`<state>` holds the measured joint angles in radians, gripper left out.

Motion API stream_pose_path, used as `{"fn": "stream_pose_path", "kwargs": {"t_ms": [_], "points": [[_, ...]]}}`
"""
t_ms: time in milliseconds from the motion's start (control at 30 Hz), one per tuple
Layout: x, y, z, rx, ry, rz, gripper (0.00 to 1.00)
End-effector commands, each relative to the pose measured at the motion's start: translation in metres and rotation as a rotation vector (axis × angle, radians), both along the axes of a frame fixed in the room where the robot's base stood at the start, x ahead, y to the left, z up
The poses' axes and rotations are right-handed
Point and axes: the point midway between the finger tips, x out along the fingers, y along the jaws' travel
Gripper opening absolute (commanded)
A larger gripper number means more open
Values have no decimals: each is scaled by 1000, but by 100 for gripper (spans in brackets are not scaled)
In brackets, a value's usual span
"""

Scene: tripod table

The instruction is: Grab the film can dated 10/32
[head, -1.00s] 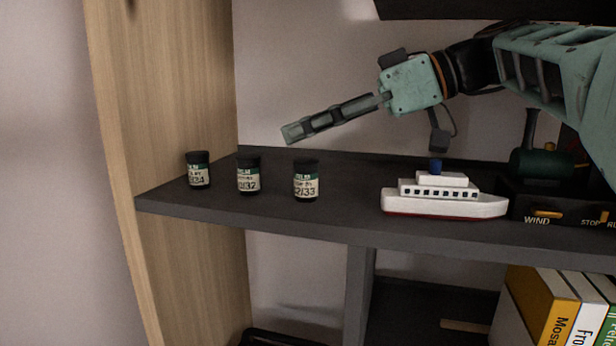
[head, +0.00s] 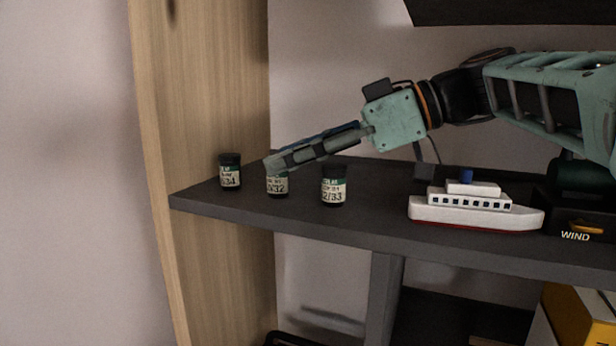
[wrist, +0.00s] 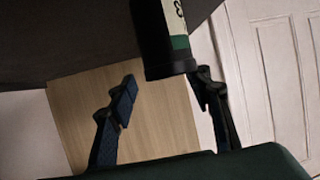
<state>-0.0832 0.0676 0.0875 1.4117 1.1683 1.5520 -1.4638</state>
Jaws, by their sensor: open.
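Three dark film cans with green and white labels stand upright on the grey shelf (head: 370,228). The middle can (head: 277,187) reads partly "/32", the left can (head: 230,173) ends in "34", and the right can (head: 334,187) reads "2/33". My gripper (head: 276,164) overlaps the top of the middle can in the head view; contact cannot be told. In the wrist view my gripper (wrist: 166,82) is open. A dark-ended can (wrist: 165,45) shows at the fingertips, closer to the right finger; its date is mostly cut off.
A white toy ship (head: 475,212) stands right of the cans, with a dark box marked "WIND" (head: 575,225) beyond it. A wooden side panel (head: 215,110) bounds the shelf at left. Yellow-spined books (head: 568,305) stand below.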

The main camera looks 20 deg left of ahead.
Motion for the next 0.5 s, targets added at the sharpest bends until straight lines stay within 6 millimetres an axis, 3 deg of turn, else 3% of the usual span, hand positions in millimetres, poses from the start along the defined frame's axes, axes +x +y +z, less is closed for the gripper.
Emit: {"fn": "stream_pose_path", "kwargs": {"t_ms": [167, 433, 500], "points": [[-3, 19, -8, -1, 1, 0, 46], [-3, 22, -9, 0, 1, -1, 46], [-3, 22, -9, 0, 1, -1, 38]]}}
